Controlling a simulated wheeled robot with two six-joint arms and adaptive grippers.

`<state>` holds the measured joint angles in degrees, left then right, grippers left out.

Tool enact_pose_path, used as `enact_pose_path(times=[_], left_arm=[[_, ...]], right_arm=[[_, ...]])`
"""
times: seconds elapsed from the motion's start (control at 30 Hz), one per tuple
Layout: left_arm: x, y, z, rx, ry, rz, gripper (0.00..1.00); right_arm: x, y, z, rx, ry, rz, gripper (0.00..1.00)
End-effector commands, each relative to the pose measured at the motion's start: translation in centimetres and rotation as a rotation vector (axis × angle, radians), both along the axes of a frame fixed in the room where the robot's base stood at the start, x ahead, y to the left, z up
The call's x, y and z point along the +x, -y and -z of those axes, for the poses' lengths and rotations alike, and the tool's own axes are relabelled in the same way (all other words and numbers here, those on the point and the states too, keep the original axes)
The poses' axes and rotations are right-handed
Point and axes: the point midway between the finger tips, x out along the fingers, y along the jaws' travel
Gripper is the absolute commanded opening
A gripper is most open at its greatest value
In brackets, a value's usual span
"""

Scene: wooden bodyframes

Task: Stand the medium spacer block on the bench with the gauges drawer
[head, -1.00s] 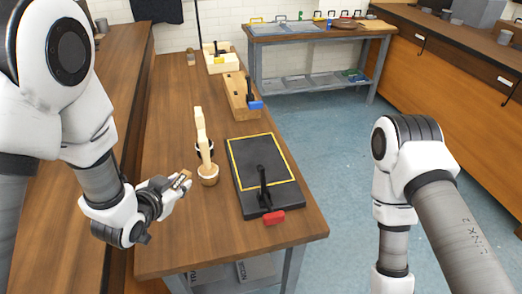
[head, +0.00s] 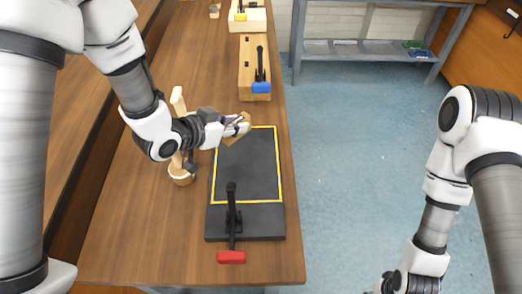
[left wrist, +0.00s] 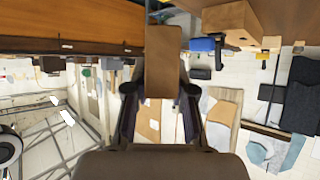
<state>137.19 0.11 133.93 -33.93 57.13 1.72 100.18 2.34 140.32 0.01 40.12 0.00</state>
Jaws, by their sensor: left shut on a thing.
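My left gripper (head: 236,127) is shut on a plain brown wooden block (head: 239,120), which is tilted and held above the far left part of a black board. In the left wrist view the block (left wrist: 163,62) stands between the two fingers and sticks out past them. I cannot tell its size class from these views. The long wooden bench (head: 130,235) lies below the gripper. No gauges drawer or readable label shows.
The black board (head: 250,175) has a yellow border and a red-handled clamp (head: 231,257). A wooden fixture with a blue-handled clamp (head: 261,87) is behind. Bare bench top lies at front left. A grey-framed bench (head: 375,47) stands across the floor.

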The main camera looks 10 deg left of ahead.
Motion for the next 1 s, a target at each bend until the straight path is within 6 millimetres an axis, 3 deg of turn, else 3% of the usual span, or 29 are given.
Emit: enact_pose_path(times=[0.2, 0.5, 0.87, 0.9, 0.93, 1.0], left_arm=[[-0.1, 0.0, 4.5, -0.001, -0.006, -0.001, 0.0], [-0.2, -0.1, 9.3, 0.0, -0.003, -0.001, 0.0], [-0.1, -0.1, 9.9, 0.0, 0.0, -0.001, 0.0], [-0.1, -0.1, 9.8, 0.0, 0.0, -0.001, 0.35], [-0.1, -0.1, 9.7, 0.0, 0.0, -0.001, 0.45], [-0.1, -0.1, 9.7, 0.0, -0.001, -0.001, 0.49]], right_arm=[[0.0, 0.0, -0.3, 0.0, 0.0, -0.001, 0.4], [0.0, 0.0, -0.6, 0.0, 0.0, -0.001, 0.4], [0.0, 0.0, -0.2, 0.0, 0.0, -0.001, 0.4], [0.0, 0.0, -0.3, 0.0, 0.0, -0.001, 0.4], [0.0, 0.0, -0.3, 0.0, 0.0, -0.001, 0.4], [0.0, 0.0, -0.3, 0.0, 0.0, -0.001, 0.4]])
